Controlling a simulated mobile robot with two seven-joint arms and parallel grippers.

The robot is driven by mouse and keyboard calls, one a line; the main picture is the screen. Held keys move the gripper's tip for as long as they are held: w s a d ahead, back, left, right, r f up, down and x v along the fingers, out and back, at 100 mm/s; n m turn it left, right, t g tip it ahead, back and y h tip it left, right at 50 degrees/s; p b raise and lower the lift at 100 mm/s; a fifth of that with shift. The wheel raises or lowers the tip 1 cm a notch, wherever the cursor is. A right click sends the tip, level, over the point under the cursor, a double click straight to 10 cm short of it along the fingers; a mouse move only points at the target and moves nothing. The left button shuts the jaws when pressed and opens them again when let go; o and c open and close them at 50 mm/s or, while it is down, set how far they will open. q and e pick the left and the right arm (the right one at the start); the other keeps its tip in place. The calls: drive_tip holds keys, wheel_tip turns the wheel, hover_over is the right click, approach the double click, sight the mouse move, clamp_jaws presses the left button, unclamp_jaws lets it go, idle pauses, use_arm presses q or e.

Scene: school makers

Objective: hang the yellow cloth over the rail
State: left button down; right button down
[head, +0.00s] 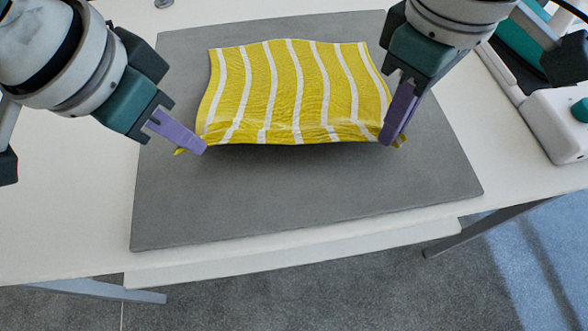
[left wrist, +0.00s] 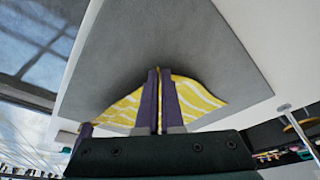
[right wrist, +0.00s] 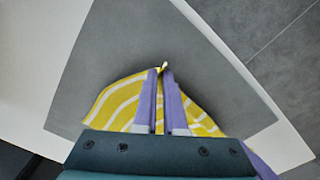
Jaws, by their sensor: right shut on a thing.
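The yellow cloth (head: 295,95) with white wavy stripes is spread out above a grey mat (head: 300,205), its near edge lifted. My left gripper (head: 203,149) is shut on the cloth's near left corner, with a bit of cloth poking out past the fingers. My right gripper (head: 388,138) is shut on the near right corner. The cloth also shows on both sides of the fingers in the left wrist view (left wrist: 195,95) and the right wrist view (right wrist: 115,100). The rail cannot be made out for certain; a thin metal post (left wrist: 298,128) shows in the left wrist view.
A white table (head: 60,215) carries the mat. A white and teal machine (head: 555,120) stands at the right. A small metal round piece (head: 164,3) shows at the top left edge. The mat's near part is clear.

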use_arm(q)
drive_tip(key=shift+a, duration=0.2)
use_arm(e)
drive_tip(key=shift+d, duration=0.2)
